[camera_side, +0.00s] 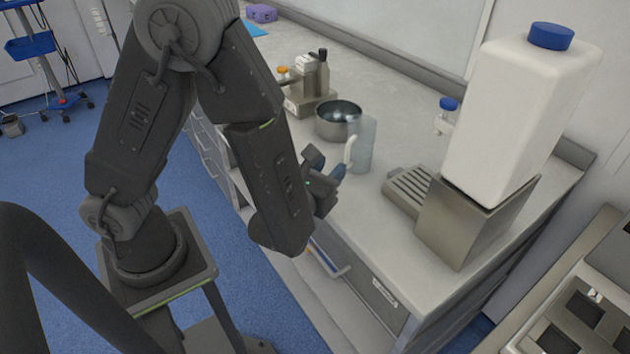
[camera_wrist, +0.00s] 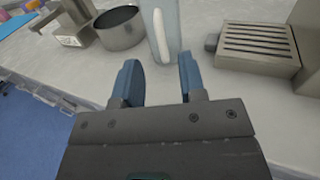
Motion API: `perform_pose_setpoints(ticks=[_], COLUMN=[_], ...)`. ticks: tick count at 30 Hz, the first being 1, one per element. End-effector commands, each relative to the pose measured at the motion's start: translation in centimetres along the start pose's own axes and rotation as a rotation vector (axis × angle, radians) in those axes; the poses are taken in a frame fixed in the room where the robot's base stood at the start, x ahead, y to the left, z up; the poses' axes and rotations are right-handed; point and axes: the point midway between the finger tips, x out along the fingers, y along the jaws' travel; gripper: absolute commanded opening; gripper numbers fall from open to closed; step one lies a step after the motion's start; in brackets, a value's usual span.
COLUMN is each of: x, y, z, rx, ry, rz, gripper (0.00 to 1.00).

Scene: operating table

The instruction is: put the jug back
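The jug (camera_side: 364,142) is clear, with a white handle on the side facing my gripper. It stands upright on the counter, right of a metal bowl. In the wrist view the jug (camera_wrist: 170,28) is straight ahead, just beyond my fingertips, and its top is cut off by the frame. My gripper (camera_side: 334,170) is beside the jug's handle on the counter's front side. In the wrist view my gripper (camera_wrist: 158,75) has its two blue fingers spread apart, with nothing between them.
A metal bowl (camera_side: 338,119) stands left of the jug, near a metal device (camera_side: 308,90). A slatted drip tray (camera_side: 408,190) and a dispenser with a large white container (camera_side: 520,115) stand to the right. A small blue-capped bottle (camera_side: 446,115) is behind. Counter (camera_side: 372,215) in front is clear.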

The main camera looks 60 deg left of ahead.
Motion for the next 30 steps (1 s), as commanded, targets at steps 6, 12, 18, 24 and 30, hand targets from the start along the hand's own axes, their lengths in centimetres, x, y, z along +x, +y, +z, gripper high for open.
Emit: perform_pose_setpoints(ticks=[6, 12, 18, 24, 30], x=[-3.7, -5.0, -4.8, -7.8, -11.8], y=[-0.1, 0.2, 5.2, 12.0, 12.3], z=[0.0, 0.1, 1.8, 2.8, 3.7], rx=[-0.001, -0.007, -0.197, -0.684, -1.319], ry=[0.0, 0.0, 0.056, 0.191, 0.322], rz=[-0.005, 0.01, 0.306, 0.857, 1.281], gripper=[0.38, 0.38, 0.38, 0.38, 0.38])
